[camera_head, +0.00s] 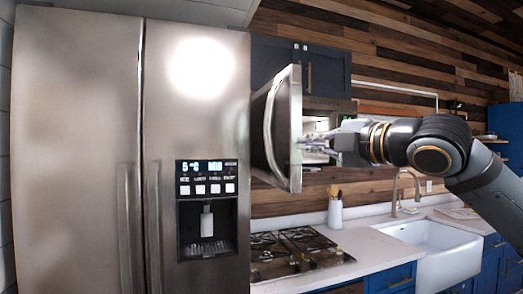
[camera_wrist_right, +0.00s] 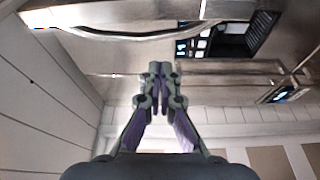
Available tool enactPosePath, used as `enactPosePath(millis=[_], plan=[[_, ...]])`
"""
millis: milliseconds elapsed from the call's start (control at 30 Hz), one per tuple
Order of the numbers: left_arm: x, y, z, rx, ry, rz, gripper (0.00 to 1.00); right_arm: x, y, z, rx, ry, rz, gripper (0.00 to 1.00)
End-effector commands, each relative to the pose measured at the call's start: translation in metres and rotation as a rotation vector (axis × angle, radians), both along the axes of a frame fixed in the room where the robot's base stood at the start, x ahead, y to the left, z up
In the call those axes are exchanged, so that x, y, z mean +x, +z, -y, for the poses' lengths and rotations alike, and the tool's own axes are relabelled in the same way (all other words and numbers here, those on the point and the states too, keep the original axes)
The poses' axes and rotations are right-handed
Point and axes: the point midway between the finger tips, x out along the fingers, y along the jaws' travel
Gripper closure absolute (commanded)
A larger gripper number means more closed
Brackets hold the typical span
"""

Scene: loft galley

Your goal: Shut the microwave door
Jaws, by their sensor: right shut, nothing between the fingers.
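The microwave door (camera_head: 295,125) stands open, swung out from the microwave (camera_head: 345,105) and seen nearly edge-on in the head view. Its curved handle (camera_head: 270,130) is on the left side, towards the fridge. My right gripper (camera_head: 308,146) is shut and empty, on the right of the door, at its inner side. Whether the fingertips touch the door cannot be told. In the wrist view the shut fingertips (camera_wrist_right: 158,75) show with nothing between them, and a curved bar that looks like the door handle (camera_wrist_right: 150,35) runs along the top. My left gripper is not in view.
A steel fridge (camera_head: 75,120) with a dispenser (camera_head: 207,210) stands close on the left of the door. Below are a gas hob (camera_head: 295,250), a utensil holder (camera_head: 335,212), a tap (camera_head: 400,190) and a white sink (camera_head: 440,250). A dark blue cupboard (camera_head: 330,70) hangs above.

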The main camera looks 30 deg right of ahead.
Motion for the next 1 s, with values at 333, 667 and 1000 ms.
enactPosePath(millis=[333,667,1000], plan=[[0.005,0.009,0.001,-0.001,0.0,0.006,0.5,-0.006,0.002,-0.013,-0.058,0.0,-0.01,1.0],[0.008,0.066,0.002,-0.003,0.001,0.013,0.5,0.057,0.008,-0.018,-0.056,0.002,-0.013,1.0],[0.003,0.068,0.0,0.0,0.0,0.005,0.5,0.081,-0.007,-0.006,-0.052,-0.002,-0.003,1.0]])
